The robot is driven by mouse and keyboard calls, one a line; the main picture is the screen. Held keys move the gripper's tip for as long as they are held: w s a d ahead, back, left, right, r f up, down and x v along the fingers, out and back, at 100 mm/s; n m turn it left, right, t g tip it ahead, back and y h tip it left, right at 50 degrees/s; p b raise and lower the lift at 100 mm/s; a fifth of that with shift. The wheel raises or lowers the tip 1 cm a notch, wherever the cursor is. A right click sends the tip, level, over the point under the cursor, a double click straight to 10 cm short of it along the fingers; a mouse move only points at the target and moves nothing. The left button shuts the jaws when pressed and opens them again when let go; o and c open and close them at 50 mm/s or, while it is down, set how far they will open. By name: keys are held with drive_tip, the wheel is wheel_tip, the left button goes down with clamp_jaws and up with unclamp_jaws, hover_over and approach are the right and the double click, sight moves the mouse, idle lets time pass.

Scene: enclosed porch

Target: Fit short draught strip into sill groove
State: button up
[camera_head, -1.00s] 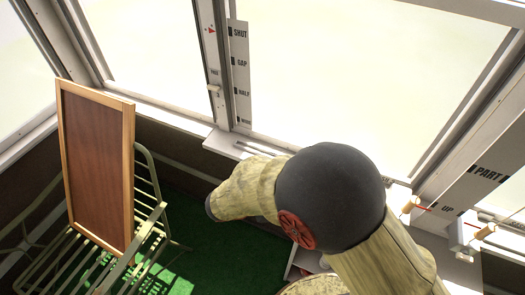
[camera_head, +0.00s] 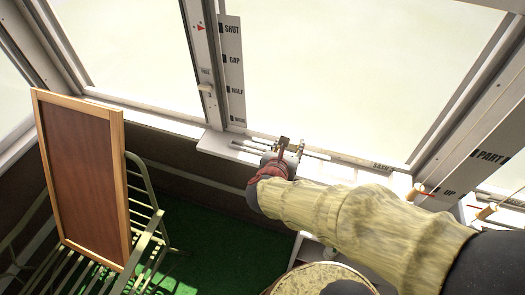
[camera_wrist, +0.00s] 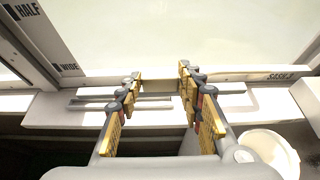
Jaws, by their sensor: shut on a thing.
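My gripper (camera_head: 291,147) is over the white window sill (camera_head: 215,143) in the head view. In the wrist view its yellow-padded fingers (camera_wrist: 160,80) stand well apart, with a short pale tan piece (camera_wrist: 159,87), apparently the short draught strip, spanning between the fingertips. It is at the back of the sill near the window frame; I cannot tell whether it is in a groove. Narrow grey bars or grooves (camera_wrist: 92,105) run along the sill on the left, and another (camera_wrist: 232,88) shows on the right. The fingers hide part of the sill.
A framed brown board (camera_head: 90,180) leans on a green slatted chair (camera_head: 150,215) at the left. A white round cup-like thing (camera_wrist: 270,148) is at the lower right of the wrist view. A post marked SHUT to WIDE (camera_head: 232,75) rises behind the sill.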

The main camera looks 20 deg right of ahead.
sight(270, 142)
drive_tip(key=w+a+f, duration=0.1)
drive_tip(key=w, duration=0.1)
drive_tip(key=w+a+f+b, duration=0.1)
drive_tip(key=w, duration=0.1)
drive_tip(key=w+a+f+b, duration=0.1)
drive_tip(key=w+f, duration=0.1)
drive_tip(key=w, duration=0.1)
drive_tip(key=shift+a, duration=0.15)
drive_tip(key=w+f+b, duration=0.1)
drive_tip(key=w+a+f, duration=0.1)
drive_tip(key=f, duration=0.1)
drive_tip(key=w+f+b, duration=0.1)
drive_tip(key=w+f, duration=0.1)
drive_tip(key=shift+a+f+b, duration=0.1)
drive_tip(key=shift+a+b, duration=0.25)
drive_tip(key=shift+a, duration=0.05)
drive_tip(key=shift+w+a+f, duration=0.1)
drive_tip(key=shift+w+f, duration=0.15)
drive_tip(key=shift+f, duration=0.05)
wheel_tip(270, 142, down, 3)
drive_tip(key=shift+r+b, duration=0.2)
drive_tip(key=shift+b, duration=0.8)
drive_tip(key=shift+s+f, duration=0.25)
drive_tip(key=shift+f, duration=0.05)
drive_tip(key=shift+c, duration=0.5)
drive_tip(key=o, duration=0.9)
drive_tip(key=shift+f, duration=0.1)
drive_tip(key=o, duration=0.3)
drive_tip(key=shift+w, duration=0.15)
drive_tip(key=shift+o, duration=0.2)
